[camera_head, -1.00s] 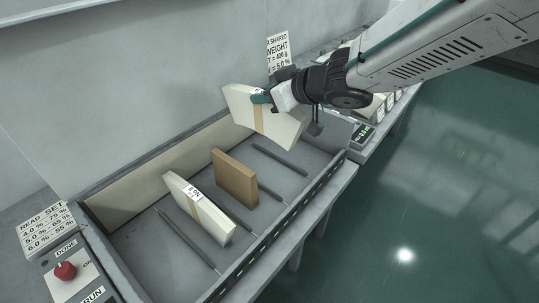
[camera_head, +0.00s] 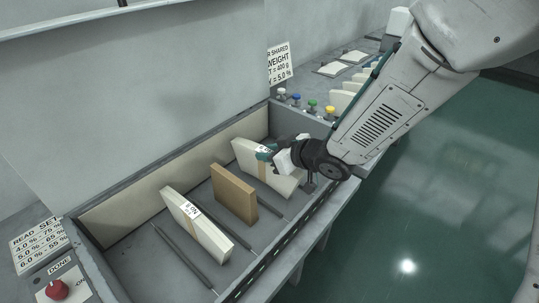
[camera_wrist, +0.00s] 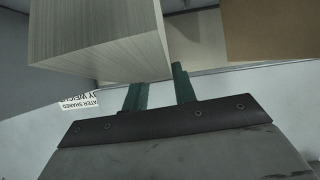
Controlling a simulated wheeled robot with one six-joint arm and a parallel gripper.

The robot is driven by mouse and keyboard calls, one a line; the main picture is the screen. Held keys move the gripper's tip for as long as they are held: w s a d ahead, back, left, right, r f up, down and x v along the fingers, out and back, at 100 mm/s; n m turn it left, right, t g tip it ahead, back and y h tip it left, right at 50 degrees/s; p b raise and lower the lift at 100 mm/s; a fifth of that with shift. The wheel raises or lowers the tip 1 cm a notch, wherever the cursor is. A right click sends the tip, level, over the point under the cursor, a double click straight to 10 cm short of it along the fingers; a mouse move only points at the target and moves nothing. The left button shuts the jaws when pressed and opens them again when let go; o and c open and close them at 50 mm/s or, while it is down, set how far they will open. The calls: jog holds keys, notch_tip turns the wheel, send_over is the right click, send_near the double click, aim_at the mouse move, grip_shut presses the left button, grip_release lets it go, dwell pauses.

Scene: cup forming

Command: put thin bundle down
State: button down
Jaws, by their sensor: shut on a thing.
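My gripper (camera_head: 268,153) is shut on a thin cream bundle (camera_head: 248,158) with a tan band. It grips the bundle near its upper right end. The bundle stands on edge inside the grey bin (camera_head: 118,267), at the bin's right end, to the right of the brown block. Its lower edge is at or close to the bin floor; I cannot tell whether it touches. In the wrist view, the teal fingers (camera_wrist: 160,90) reach up beside a large pale layered block end (camera_wrist: 100,45); their tips are hidden.
A brown block (camera_head: 233,193) and another cream bundle (camera_head: 195,222) with a label stand in the bin, with dark rods (camera_head: 184,250) on its floor. A control panel with a red knob (camera_head: 57,289) is at lower left. Coloured knobs (camera_head: 312,104) line the right end.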

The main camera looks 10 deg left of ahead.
jog(key=shift+f, duration=0.45)
jog(key=c, duration=1.1)
grip_release()
jog(key=shift+s+d, duration=0.1)
jog(key=shift+d, duration=0.05)
jog(key=v, duration=1.1)
jog(key=shift+s+d+r, duration=0.2)
jog(key=shift+d+r, duration=0.05)
jog(key=shift+r, duration=0.05)
